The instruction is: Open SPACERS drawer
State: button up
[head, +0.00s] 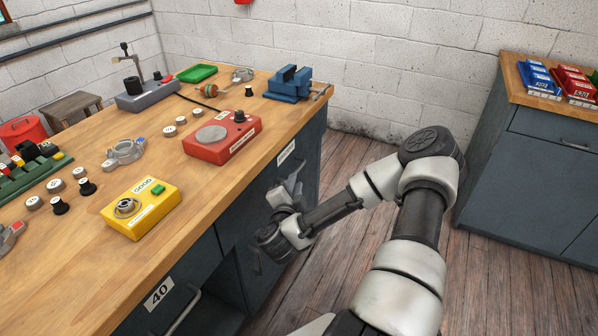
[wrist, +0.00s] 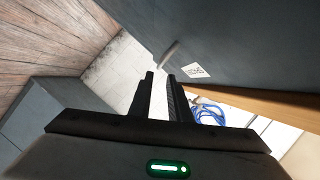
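The dark blue-grey bench front carries a drawer with a white label (head: 287,153) near its far end; the lettering is too small to read with certainty. In the wrist view the tilted drawer front (wrist: 240,45) shows a small label (wrist: 195,70) and a pale bar handle (wrist: 170,50) just beyond the fingertips. My gripper (head: 294,183) is beside this front, below the bench top's edge. Its two dark fingers (wrist: 161,76) are apart with nothing between them, and the handle appears ahead of them. In the head view the gripper hides the handle. The drawer looks shut.
The wooden bench top holds a yellow box (head: 143,212), a red tester (head: 222,138) and a blue vise (head: 290,83) near the edge. A cabinet (head: 530,170) stands right; wooden floor lies clear between.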

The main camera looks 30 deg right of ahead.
aim_at(298, 171)
jog(key=b+x, duration=0.2)
jog(key=x, duration=0.8)
jog(key=shift+w+d+f, duration=0.1)
grip_shut()
